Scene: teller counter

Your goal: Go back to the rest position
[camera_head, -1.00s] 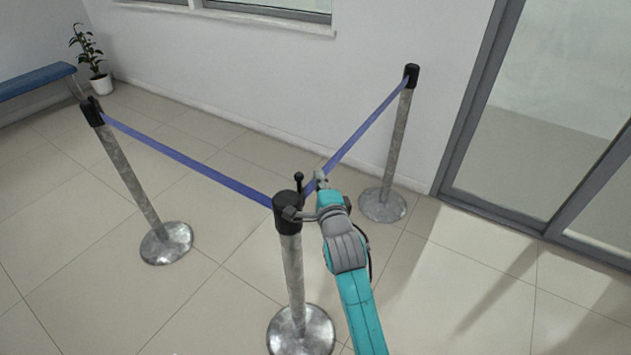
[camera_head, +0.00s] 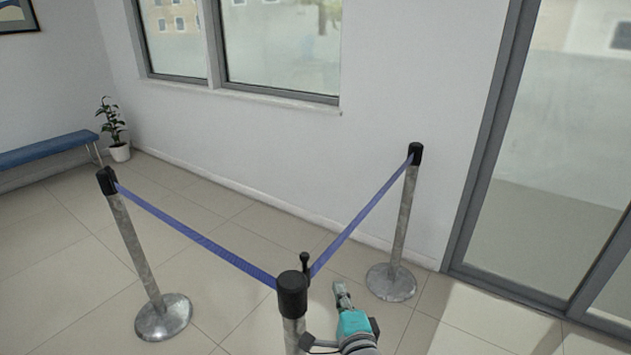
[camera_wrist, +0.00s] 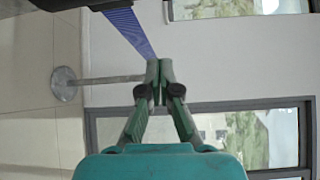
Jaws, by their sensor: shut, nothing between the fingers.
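My gripper (camera_wrist: 159,72) points away from the wrist camera with its two green fingers brought together at the tips, with nothing between them. In the head view my gripper (camera_head: 341,290) is at the lower middle, just right of the near barrier post (camera_head: 292,292). In that view it overlaps the floor between the near post and the right post (camera_head: 403,215). My teal and grey wrist is at the bottom edge. I cannot tell if any part of it touches the near post.
Blue belts (camera_head: 195,237) join the near post to the left post (camera_head: 130,240) and the right post. A wall with windows (camera_head: 280,45) is behind, a glass door (camera_head: 545,150) at right. A blue bench (camera_head: 45,150) and potted plant (camera_head: 113,130) stand far left. Floor at lower right is clear.

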